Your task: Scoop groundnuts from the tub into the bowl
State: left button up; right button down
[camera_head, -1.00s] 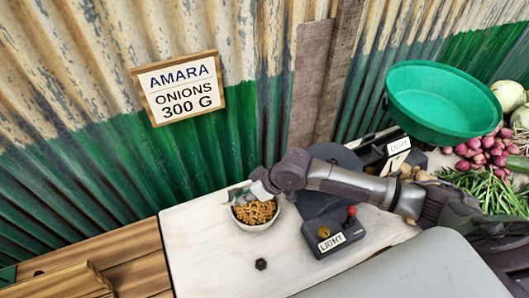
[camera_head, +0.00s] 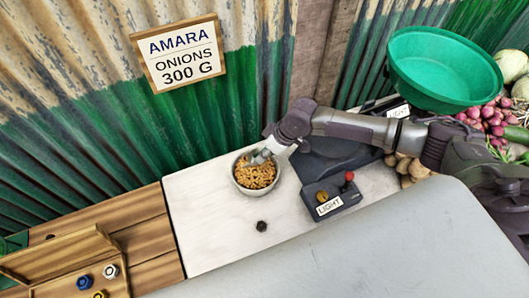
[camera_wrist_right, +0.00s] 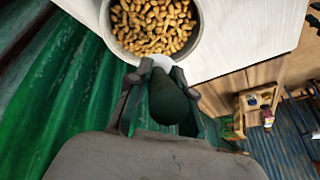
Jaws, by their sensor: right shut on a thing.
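A grey round tub (camera_head: 236,180) full of tan groundnuts (camera_head: 257,176) stands on the white tabletop. It also shows at the top of the right wrist view (camera_wrist_right: 193,47). My right gripper (camera_head: 262,157) reaches in from the right, at the tub's upper rim. In the wrist view its fingers (camera_wrist_right: 163,88) are shut on a dark green handle (camera_wrist_right: 169,106), which looks like a scoop's. A pale part (camera_wrist_right: 139,61) shows beyond the fingers by the tub rim; most of it is hidden. A big green bowl-shaped basin (camera_head: 437,75) stands at the upper right. My left gripper is out of view.
A small dark weight (camera_head: 261,226) lies in front of the tub. A wooden box (camera_head: 60,258) with coloured pieces is at lower left. Onions (camera_head: 490,118) lie right. The corrugated wall (camera_head: 120,160) is close behind.

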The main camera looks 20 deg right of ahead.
notch_tip(320, 180, down, 2)
jog(key=shift+f+b, duration=0.1)
jog(key=shift+b, duration=0.7)
notch_tip(320, 180, down, 3)
jog(key=shift+f+b, duration=0.1)
jog(key=shift+b, duration=0.7)
notch_tip(320, 180, up, 11)
jog(key=p, duration=1.1)
jog(key=shift+r, duration=0.2)
jog(key=shift+f, duration=0.1)
